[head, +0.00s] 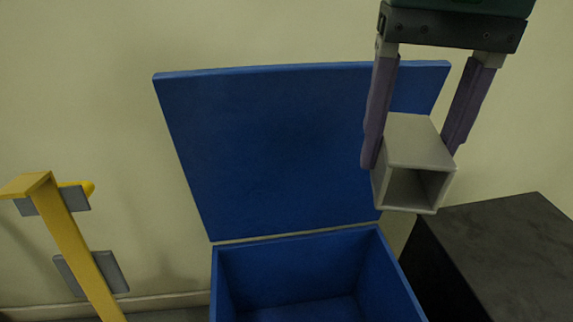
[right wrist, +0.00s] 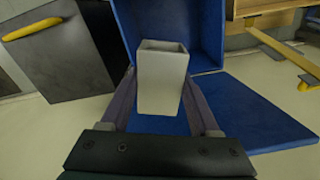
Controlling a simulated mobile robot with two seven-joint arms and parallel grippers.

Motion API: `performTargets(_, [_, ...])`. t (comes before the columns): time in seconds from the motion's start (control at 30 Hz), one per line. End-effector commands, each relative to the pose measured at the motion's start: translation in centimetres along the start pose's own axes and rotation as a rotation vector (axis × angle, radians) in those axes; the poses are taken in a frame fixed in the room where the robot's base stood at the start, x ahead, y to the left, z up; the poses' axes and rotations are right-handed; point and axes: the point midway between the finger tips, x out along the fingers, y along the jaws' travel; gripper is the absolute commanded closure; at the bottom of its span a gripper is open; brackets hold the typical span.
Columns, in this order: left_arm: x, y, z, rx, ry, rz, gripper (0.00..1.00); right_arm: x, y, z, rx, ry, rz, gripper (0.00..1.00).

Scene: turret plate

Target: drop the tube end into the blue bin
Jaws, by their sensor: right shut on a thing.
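The tube end (head: 418,140) is a short, light grey square tube with an open end. My right gripper (head: 413,160) is shut on it, one purple finger on each side. In the head view it is held up in front of the right part of the blue bin's raised lid. The blue bin (head: 375,250) stands below and to the left, its lid (head: 270,150) open against the wall. The tube end also shows in the right wrist view (right wrist: 162,85), between the fingers, with blue surfaces behind it. My left gripper is not in view.
A dark box (head: 500,245) stands right beside the bin. A yellow post (head: 75,245) with grey plates stands at the left. A pale wall is behind. The inside of the bin that shows is empty.

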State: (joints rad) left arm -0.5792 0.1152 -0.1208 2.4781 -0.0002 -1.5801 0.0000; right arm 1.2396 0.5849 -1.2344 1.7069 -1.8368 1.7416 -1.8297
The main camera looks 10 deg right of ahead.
Motion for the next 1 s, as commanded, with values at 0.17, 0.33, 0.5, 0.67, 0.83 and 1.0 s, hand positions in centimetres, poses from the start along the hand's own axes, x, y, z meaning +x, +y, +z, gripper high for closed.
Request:
performTargets(0.17, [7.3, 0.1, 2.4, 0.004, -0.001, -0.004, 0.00, 10.0, -1.0, 0.3, 0.069, -0.005, -0.002, 1.00])
performTargets(0.33, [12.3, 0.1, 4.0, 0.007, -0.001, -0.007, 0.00, 17.4, -1.8, 0.7, 0.136, -0.008, 0.000, 1.00])
performTargets(0.5, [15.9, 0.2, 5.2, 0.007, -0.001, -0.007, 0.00, 22.9, -2.5, 1.1, 0.189, -0.010, 0.002, 1.00])
performTargets(0.67, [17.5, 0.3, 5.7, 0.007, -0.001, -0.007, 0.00, 25.5, -2.7, 1.4, 0.220, -0.011, 0.003, 1.00])
performTargets(0.83, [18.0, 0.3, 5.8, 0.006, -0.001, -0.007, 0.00, 26.4, -2.8, 1.4, 0.230, -0.010, 0.004, 1.00])
performTargets(1.0, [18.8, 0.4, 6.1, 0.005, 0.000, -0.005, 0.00, 27.7, -2.8, 1.5, 0.230, -0.011, 0.005, 1.00])
